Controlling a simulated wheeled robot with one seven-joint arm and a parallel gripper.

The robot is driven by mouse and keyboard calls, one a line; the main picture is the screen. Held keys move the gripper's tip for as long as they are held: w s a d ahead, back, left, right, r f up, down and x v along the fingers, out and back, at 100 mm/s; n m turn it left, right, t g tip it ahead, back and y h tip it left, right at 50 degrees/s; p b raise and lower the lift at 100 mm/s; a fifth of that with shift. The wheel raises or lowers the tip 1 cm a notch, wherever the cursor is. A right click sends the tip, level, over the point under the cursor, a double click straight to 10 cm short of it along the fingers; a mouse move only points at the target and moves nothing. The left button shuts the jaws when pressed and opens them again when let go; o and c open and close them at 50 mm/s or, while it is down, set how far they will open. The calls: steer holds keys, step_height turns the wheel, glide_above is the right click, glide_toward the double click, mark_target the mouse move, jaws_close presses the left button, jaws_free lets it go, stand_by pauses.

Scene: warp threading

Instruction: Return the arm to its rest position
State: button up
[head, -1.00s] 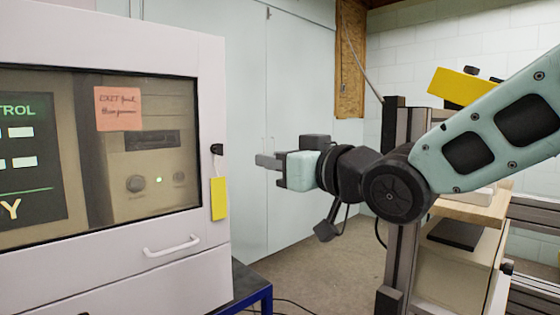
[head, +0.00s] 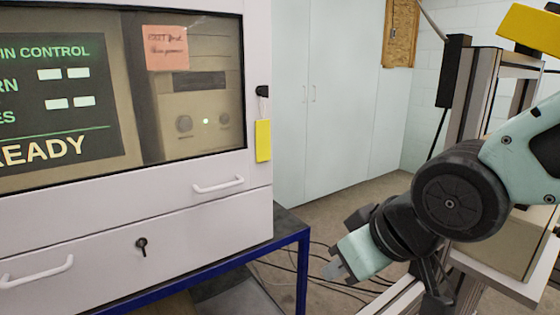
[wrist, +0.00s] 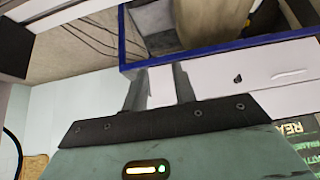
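My gripper (head: 335,268) hangs at the lower middle right of the head view, pointing down and to the left, beside the blue-framed stand and apart from it. My pale green arm with its dark round joint comes in from the right edge, bent downward. In the wrist view my gripper (wrist: 158,80) shows two dark fingers standing apart. The white between them looks like the cabinet front behind, and I see nothing held.
A white cabinet (head: 150,235) with a window, drawer handles and a key fills the left, on a blue-framed stand (head: 303,262). A yellow tag (head: 263,140) hangs on its side. Cables (head: 325,285) lie on the floor. A metal-framed rack (head: 462,95) stands at right.

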steer(key=s+d+f+n+g+h, duration=0.1)
steer(key=s+d+f+g+h, duration=0.15)
steer(key=s, duration=0.45)
steer(key=s+d+f+g+h, duration=0.1)
steer(key=s+d+f+g, duration=0.1)
steer(key=s+f+g, duration=0.3)
step_height(320, 180, up, 17)
steer(key=s+t+p, duration=0.1)
steer(key=p, duration=1.4)
steer(key=shift+f+t, duration=0.15)
steer(key=shift+t, duration=0.2)
